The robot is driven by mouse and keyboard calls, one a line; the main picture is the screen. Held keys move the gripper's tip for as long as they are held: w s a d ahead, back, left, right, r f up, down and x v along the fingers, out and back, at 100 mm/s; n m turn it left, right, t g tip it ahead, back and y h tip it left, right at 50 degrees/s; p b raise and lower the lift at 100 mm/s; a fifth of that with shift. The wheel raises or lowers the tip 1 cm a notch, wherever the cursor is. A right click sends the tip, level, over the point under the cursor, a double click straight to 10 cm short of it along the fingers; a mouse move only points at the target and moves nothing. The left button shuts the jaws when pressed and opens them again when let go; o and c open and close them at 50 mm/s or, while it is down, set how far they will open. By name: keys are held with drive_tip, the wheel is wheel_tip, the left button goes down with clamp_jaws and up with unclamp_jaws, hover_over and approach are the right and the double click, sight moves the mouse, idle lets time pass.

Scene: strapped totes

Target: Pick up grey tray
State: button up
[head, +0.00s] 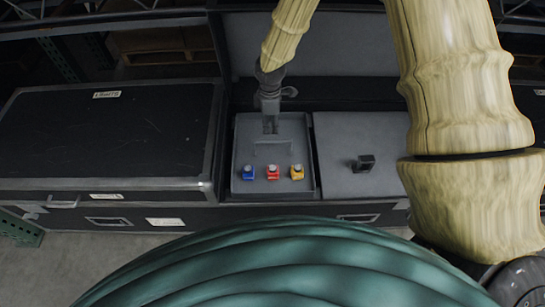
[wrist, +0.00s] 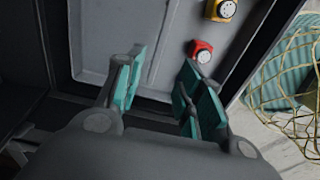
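The grey tray (head: 242,165) sits in the left part of an open case. A thin grey handle (head: 272,143) rises across its middle. Blue (head: 249,173), red (head: 272,173) and yellow (head: 297,172) pieces stand in a row near its front edge. My gripper (head: 270,130) points down over the tray, just behind the handle in the picture. In the wrist view my gripper (wrist: 155,92) has its teal-padded fingers apart with nothing between them. The tray (wrist: 110,30) lies beyond them, with the red piece (wrist: 201,50) and yellow piece (wrist: 222,10). I cannot make out the handle there.
A flat grey panel (head: 340,180) with a black handle (head: 363,163) lies right of the tray. A closed black case (head: 110,130) stands to the left. The case's raised lid (head: 350,45) is behind. Shelving with pallets (head: 165,45) stands farther back.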

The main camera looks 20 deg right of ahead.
sight(272, 139)
wheel_tip(272, 139, down, 5)
drive_tip(key=shift+f, duration=0.2)
drive_tip(key=shift+d+f, duration=0.2)
drive_tip(key=shift+f, duration=1.1)
drive_tip(key=shift+d+f, duration=0.15)
drive_tip(key=shift+f, duration=1.15)
clamp_jaws()
